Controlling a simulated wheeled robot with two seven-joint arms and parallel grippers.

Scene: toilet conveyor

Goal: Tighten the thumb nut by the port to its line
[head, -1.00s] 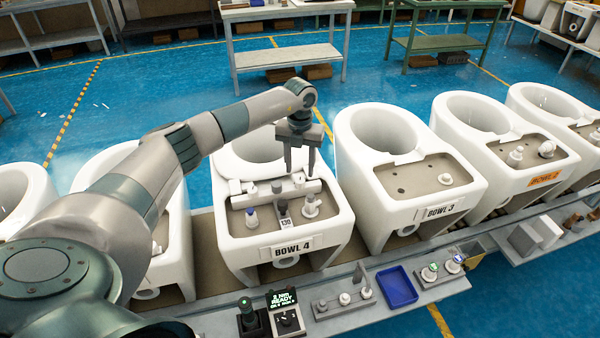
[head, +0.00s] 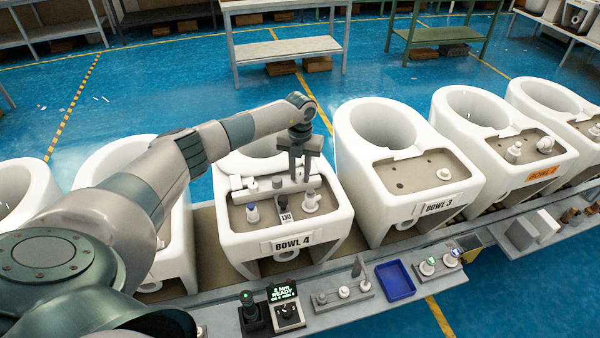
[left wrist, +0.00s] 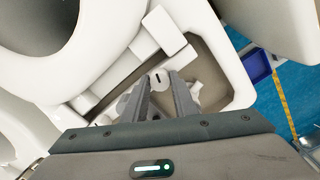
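Bowl 4 (head: 240,240) stands on the conveyor with a grey-brown deck (head: 268,213) at its front. A white bar lies across the back of the deck. My left gripper (head: 299,177) points down at the bar's right end. A small white thumb nut with a dark line across its top (left wrist: 157,79) shows between its fingertips (left wrist: 159,80) in the left wrist view. The fingers lie close on both sides and look shut on it. A white round fitting (head: 311,202) stands just in front. The reference line on the deck cannot be made out. My right gripper is out of view.
Bowl 3 (head: 385,230) is to the right. A control box with a lit display (head: 283,292) and a blue tray (head: 395,281) are in front.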

